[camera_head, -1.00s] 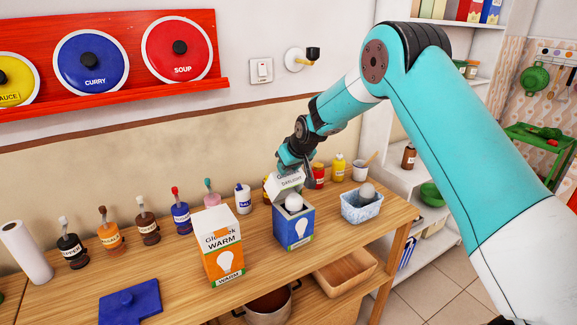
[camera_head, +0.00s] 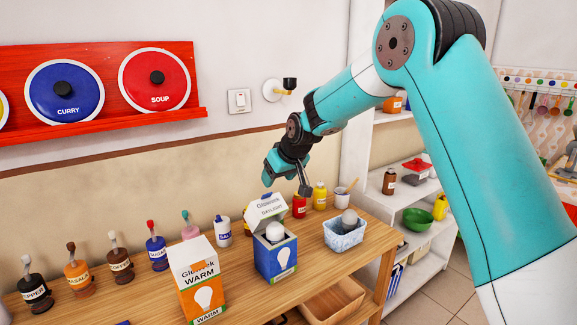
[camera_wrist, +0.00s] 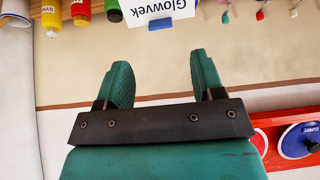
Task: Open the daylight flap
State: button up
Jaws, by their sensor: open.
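The blue daylight box (camera_head: 276,258) stands on the wooden table with its white flap (camera_head: 266,211) raised and tilted back, reading "Glowvek DAYLIGHT". A white bulb (camera_head: 275,231) shows inside the opening. My gripper (camera_head: 304,179) is above and behind the box, apart from the flap. In the wrist view my gripper (camera_wrist: 162,75) has its two teal fingers spread with nothing between them. The flap (camera_wrist: 157,12) shows beyond the fingertips at the top edge of that view.
An orange WARM box (camera_head: 203,290) stands left of the daylight box. A pale blue basket (camera_head: 344,238) with a grey bulb stands right. Several bottles, including a red one (camera_head: 299,206), line the back near the wall. A light switch (camera_head: 239,100) is on the wall.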

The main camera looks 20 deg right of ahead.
jog(key=b+v, duration=0.1)
jog(key=v, duration=0.7)
jog(key=shift+s+r+b, duration=0.15)
jog(key=shift+s+b, duration=0.05)
jog(key=shift+b, duration=0.1)
